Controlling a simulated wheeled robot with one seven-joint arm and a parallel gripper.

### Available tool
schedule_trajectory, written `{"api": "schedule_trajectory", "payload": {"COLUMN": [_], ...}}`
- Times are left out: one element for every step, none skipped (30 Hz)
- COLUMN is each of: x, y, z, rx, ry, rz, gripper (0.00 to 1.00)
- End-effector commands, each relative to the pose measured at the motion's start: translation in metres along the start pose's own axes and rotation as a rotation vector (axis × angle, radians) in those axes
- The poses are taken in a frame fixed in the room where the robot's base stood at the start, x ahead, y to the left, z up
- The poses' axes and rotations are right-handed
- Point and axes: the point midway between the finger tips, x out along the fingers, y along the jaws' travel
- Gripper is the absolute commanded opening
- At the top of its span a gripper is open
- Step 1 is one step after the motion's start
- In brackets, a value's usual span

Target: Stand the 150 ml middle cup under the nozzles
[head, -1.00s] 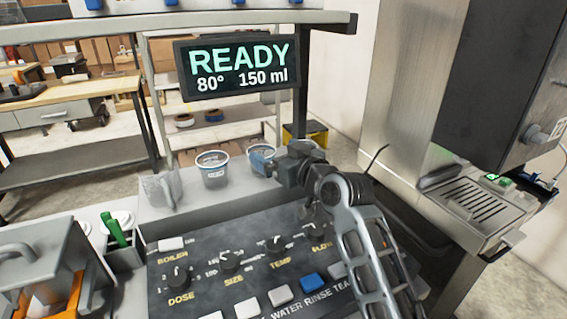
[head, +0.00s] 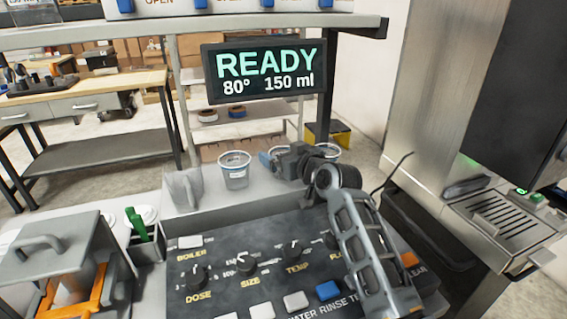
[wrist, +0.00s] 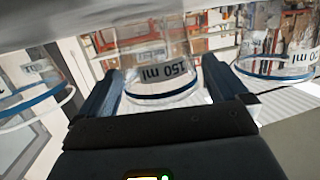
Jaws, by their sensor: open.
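The 150 ml middle cup (wrist: 165,75) is clear with a blue band and fills the space between my fingers in the wrist view, where it shows upside down. In the head view my gripper (head: 270,161) hides most or all of it. My gripper also shows in the wrist view (wrist: 170,95); its jaws are open, one on each side of the cup, and I cannot tell whether they touch it. The machine's drip tray (head: 505,215) is at the right. I cannot make out the nozzles.
One clear cup (head: 235,170) stands left of my gripper and another (head: 326,151) to its right, on the same ledge. The dark control panel (head: 215,285) lies in front. The display (head: 265,72) reads READY, 80°, 150 ml.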

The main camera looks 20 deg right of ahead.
Motion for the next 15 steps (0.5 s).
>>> {"api": "schedule_trajectory", "payload": {"x": [0.001, 0.0012, 0.0012, 0.0011, 0.0011, 0.001, 0.001, 0.001, 0.001, 0.0009, 0.0009, 0.0009, 0.0009, 0.0009, 0.0008], "y": [-0.0003, -0.0003, -0.0003, -0.0003, -0.0003, -0.0003, -0.0003, -0.0003, -0.0003, -0.0003, -0.0003, -0.0003, -0.0002, -0.0002, -0.0003], "z": [0.0001, 0.0001, 0.0002, 0.0002, 0.0002, 0.0002, 0.0002, 0.0001, 0.0001, 0.0001, 0.0001, 0.0001, 0.0001, 0.0001, 0.0001], "rx": [0.0, 0.0, 0.0, 0.0, 0.0, 0.0, 0.0, 0.0, 0.0, 0.0, 0.0, 0.0, 0.0, 0.0, 0.0], "ry": [0.0, 0.0, 0.0, 0.0, 0.0, 0.0, 0.0, 0.0, 0.0, 0.0, 0.0, 0.0, 0.0, 0.0, 0.0], "rz": [0.0, 0.0, 0.0, 0.0, 0.0, 0.0, 0.0, 0.0, 0.0, 0.0, 0.0, 0.0, 0.0, 0.0, 0.0], "gripper": [1.0, 1.0, 1.0, 1.0, 1.0, 1.0, 0.99, 0.96, 0.92, 0.89, 0.87, 0.83, 0.8, 0.77, 0.73]}}
